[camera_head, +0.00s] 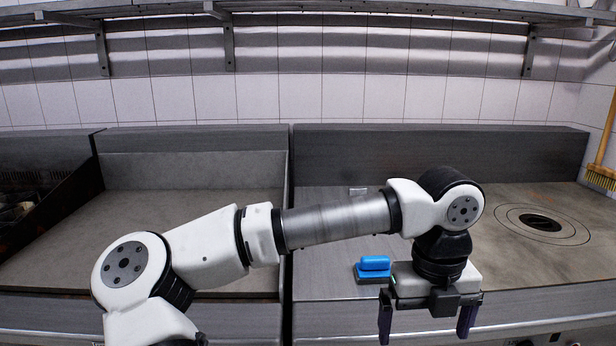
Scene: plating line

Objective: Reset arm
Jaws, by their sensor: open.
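My gripper (427,328) is at the lower right of the head view, pointing down. Its two dark purple fingers are spread wide apart with nothing seen between them. It hangs in front of the counter's front edge, as the picture shows it. My white and grey arm stretches across the lower middle and hides part of the counter.
A blue-handled block (374,265) with a dark base lies on the steel counter (330,235), just left of my gripper. A flat griddle (205,175) is at the left. A round dark opening (541,222) is at the right. A brush (602,175) leans at the far right. A shelf (290,8) runs above.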

